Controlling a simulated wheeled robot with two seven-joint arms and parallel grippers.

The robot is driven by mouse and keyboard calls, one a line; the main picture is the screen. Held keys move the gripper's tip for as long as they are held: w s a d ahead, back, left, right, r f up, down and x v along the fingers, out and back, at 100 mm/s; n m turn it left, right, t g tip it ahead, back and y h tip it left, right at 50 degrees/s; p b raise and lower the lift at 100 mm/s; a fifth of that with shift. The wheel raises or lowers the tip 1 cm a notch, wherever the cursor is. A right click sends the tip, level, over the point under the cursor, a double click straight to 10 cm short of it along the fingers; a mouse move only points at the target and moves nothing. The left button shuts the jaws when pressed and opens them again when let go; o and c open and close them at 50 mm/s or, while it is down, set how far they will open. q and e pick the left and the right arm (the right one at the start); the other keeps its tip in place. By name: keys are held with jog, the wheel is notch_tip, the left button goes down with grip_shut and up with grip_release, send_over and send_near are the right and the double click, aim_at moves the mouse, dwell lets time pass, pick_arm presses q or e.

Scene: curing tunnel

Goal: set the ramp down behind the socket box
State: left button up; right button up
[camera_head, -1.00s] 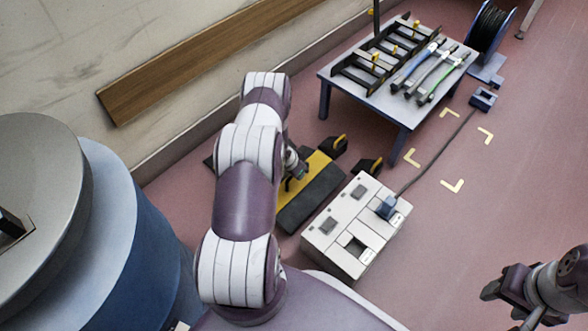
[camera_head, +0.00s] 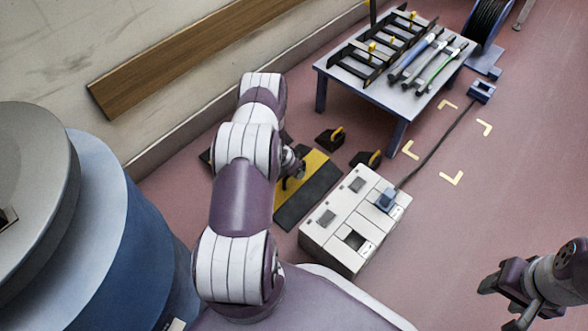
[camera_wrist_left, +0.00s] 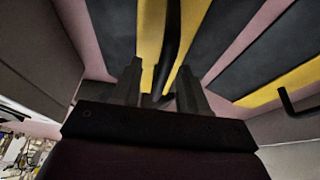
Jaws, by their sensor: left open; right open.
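The ramp (camera_head: 309,198), black with a yellow band, lies on the pink floor behind the white socket box (camera_head: 341,251), on the wall side. A narrow gap seems to separate them. My left arm hides its left part. My left gripper (camera_head: 293,167) is at the ramp's middle. In the left wrist view its open fingers (camera_wrist_left: 160,85) stand either side of a dark upright handle (camera_wrist_left: 168,45), over the ramp's black and yellow stripes. Contact with the handle cannot be told. My right gripper (camera_head: 503,288) is open and empty above the floor at the lower right.
Two black blocks with yellow handles, one here (camera_head: 327,141) and one by the box (camera_head: 366,160), stand near the ramp. A low table (camera_head: 410,103) holds racks and tools. A cable runs from the blue plug (camera_head: 386,200). Yellow corner marks (camera_head: 452,178) bound clear floor.

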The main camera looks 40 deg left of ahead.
pick_arm(q)
jog(key=p+v, duration=0.7)
jog(key=v, duration=0.5)
jog(key=w+d+r+g+y, duration=0.1)
jog(key=d+r, duration=0.2)
jog(key=r, duration=0.4)
jog(key=w+d+r, duration=0.2)
jog(key=d+r, duration=0.1)
jog(key=r, duration=0.4)
jog(key=s+d+r+g, duration=0.2)
jog(key=s+d+r, duration=1.3)
jog(key=shift+s+d+r+n+h, duration=0.2)
jog(key=shift+r+n+h, duration=0.1)
jog(key=shift+n, duration=0.1)
